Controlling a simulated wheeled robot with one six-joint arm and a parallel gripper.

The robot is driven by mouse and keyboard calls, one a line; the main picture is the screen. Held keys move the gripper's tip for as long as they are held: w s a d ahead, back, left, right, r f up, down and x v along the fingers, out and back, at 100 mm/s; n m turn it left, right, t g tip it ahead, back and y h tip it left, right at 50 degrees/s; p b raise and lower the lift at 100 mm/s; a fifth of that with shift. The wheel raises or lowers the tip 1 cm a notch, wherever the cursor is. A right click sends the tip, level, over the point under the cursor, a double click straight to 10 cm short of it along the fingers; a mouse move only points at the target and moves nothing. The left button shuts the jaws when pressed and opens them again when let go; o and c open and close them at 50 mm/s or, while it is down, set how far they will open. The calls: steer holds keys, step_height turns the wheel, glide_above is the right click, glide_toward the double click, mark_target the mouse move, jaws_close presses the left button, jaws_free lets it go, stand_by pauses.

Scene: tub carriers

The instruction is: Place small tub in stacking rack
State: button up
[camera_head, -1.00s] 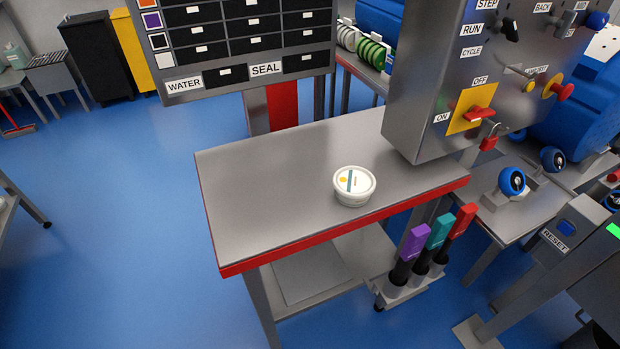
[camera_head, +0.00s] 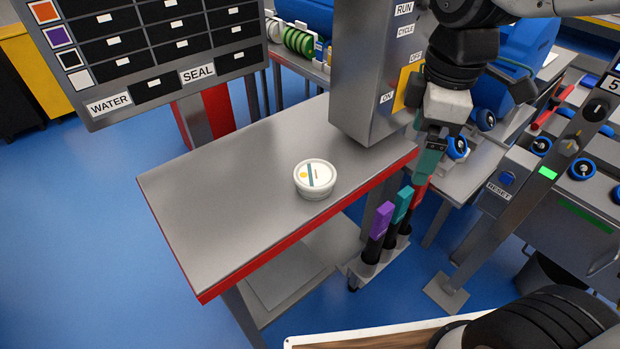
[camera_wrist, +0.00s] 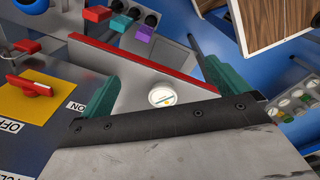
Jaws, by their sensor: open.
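The small tub (camera_head: 316,179) is white and round, with a lid bearing a blue stripe and a yellow dot. It stands upright on the grey metal table (camera_head: 215,205) with a red edge. It also shows in the wrist view (camera_wrist: 162,95), between and well beyond my finger tips. My gripper (camera_head: 427,180) hangs to the right of the tub, apart from it, beside the control box. Its teal fingers are spread and empty in the wrist view (camera_wrist: 160,72). I cannot make out a stacking rack in these views.
The grey control box (camera_head: 372,85) stands at the table's back right, close to my gripper. Purple, teal and red handles (camera_head: 381,218) stand in a holder below the table's front edge. A label board (camera_head: 160,45) rises behind. The tabletop left of the tub is clear.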

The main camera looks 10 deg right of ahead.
steer(key=w+a+f+n, duration=0.4)
steer(key=w+a+n, duration=0.4)
steer(key=n, duration=1.1)
glide_above(315, 171)
step_height(315, 171, down, 4)
steer(key=shift+s+r+g, duration=0.1)
steer(key=shift+r+g, duration=0.15)
steer(key=shift+g, duration=0.15)
steer(key=shift+a+f+n, duration=0.25)
steer(key=shift+f+n, duration=0.05)
steer(key=shift+n, duration=0.1)
steer(key=f, duration=0.7)
steer(key=shift+d+f, duration=0.2)
steer(key=shift+d, duration=0.05)
steer(key=c, duration=1.1)
steer(key=shift+r, duration=0.1)
steer(key=shift+c, duration=0.2)
